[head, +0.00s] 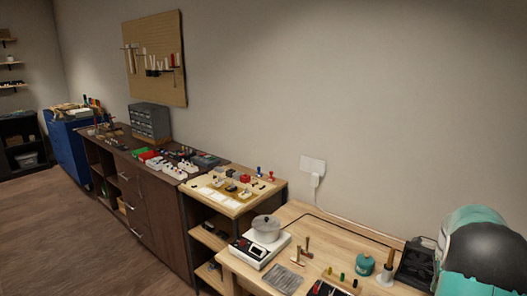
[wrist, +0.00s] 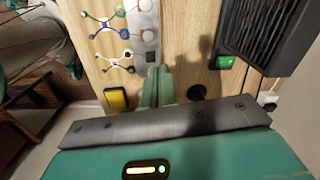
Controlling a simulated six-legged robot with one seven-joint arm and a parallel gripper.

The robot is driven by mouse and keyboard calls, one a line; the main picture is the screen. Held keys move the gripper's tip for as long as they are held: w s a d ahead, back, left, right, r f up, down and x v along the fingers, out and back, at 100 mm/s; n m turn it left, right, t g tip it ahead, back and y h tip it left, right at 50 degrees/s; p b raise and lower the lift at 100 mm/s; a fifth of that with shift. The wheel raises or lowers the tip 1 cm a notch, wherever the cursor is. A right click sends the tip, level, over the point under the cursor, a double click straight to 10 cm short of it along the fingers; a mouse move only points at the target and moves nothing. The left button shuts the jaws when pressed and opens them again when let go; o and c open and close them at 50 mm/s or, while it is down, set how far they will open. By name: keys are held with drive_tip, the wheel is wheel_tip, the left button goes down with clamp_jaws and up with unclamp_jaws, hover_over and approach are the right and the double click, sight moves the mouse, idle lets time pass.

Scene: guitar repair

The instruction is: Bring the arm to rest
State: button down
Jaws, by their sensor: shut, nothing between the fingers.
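My gripper (wrist: 158,74) shows in the wrist view as two pale green fingers side by side, shut with nothing between them. They are over a light wooden surface (wrist: 180,30); I cannot tell how far above it they are. In the head view, a teal and black part of my arm (head: 480,250) fills the lower right corner, and my fingers do not show there.
In the head view, a wooden bench (head: 340,240) holds a pot (head: 266,228) on a scale-like device and small tools. In the wrist view, a yellow block (wrist: 116,99) is left of the fingers, and a dark ribbed box (wrist: 262,30) is at right.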

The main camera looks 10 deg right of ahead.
drive_tip(key=a+r+n+t, duration=0.1)
drive_tip(key=a+r+n, duration=0.6)
drive_tip(key=a, duration=0.5)
drive_tip(key=a+r+n+t, duration=0.1)
drive_tip(key=a+r+n, duration=0.3)
drive_tip(key=a+r, duration=0.7)
drive_tip(key=s+a+n+t, duration=0.3)
drive_tip(key=s+a+n, duration=1.1)
drive_tip(key=a, duration=0.7)
drive_tip(key=shift+s+f, duration=0.3)
drive_tip(key=shift+s, duration=0.8)
drive_tip(key=shift+a, duration=0.1)
